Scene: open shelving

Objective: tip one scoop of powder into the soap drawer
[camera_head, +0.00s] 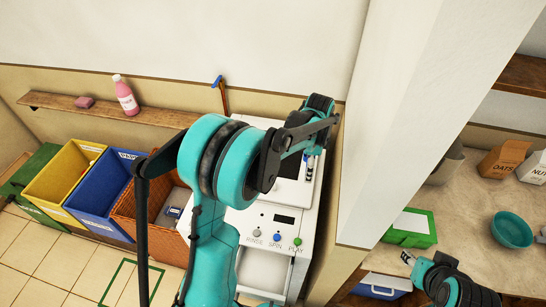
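A white washing machine (306,238) stands in the middle against the wall, with knobs labelled RINSE, SPIN and one more on its front. I cannot make out its soap drawer; my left arm covers much of the machine's top. My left gripper (309,166) hangs over the machine's top at its right side, partly behind my arm; its fingers are too small to read. My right gripper (408,258) is at the lower right, by the counter front near a green box. I cannot make out a scoop or powder in either gripper.
A yellow bin (58,172), a blue bin (98,205) and an orange basket (133,218) stand left of the machine. A wall shelf (60,104) holds a pink bottle (126,95). A white pillar (385,130) separates the machine from the counter with a teal bowl (511,230).

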